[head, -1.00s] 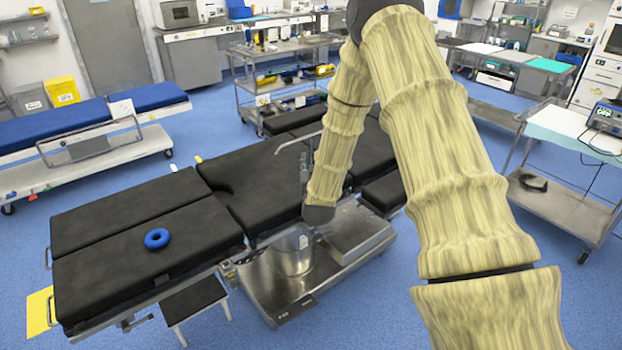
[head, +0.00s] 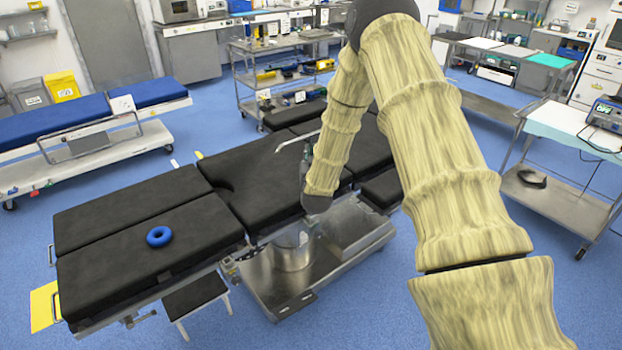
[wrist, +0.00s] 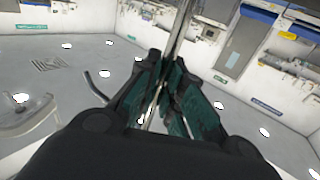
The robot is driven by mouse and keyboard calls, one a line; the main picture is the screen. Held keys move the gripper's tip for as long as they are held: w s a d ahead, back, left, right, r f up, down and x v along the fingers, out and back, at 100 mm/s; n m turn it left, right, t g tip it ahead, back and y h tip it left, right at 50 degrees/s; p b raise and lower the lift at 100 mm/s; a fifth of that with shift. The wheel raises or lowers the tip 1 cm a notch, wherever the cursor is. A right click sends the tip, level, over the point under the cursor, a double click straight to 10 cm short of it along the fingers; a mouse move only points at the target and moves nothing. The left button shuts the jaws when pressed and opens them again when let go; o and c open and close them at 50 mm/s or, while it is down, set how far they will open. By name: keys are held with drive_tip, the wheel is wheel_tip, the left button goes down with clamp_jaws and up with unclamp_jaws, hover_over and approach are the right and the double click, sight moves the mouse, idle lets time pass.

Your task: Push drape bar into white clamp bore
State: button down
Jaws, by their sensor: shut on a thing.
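My gripper (wrist: 160,85) has dark fingers with teal pads, shut on a thin grey metal bar, the drape bar (wrist: 180,28), which runs up out of the wrist view. In the head view the bent top of the bar (head: 298,142) shows left of my forearm, above the black table.
The black operating table (head: 110,215) carries a blue ring (head: 159,236). A small yellow piece (head: 199,155) sits near the white one. A blue-topped trolley (head: 70,125) stands behind at left, and a shelved cart (head: 245,85) behind the table. Blue floor is open between them.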

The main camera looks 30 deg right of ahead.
sight(311, 146)
drive_tip(key=shift+r, duration=0.1)
drive_tip(key=shift+r+b, duration=0.5)
drive_tip(key=shift+r, duration=0.3)
drive_tip(key=shift+r+b, duration=0.4)
drive_tip(key=shift+r, duration=0.45)
drive_tip(key=d+r+b+v, duration=0.1)
drive_tip(key=b+v, duration=0.3)
drive_tip(key=v, duration=1.2)
drive_tip(key=shift+s+r, duration=0.25)
drive_tip(key=shift+r, duration=0.1)
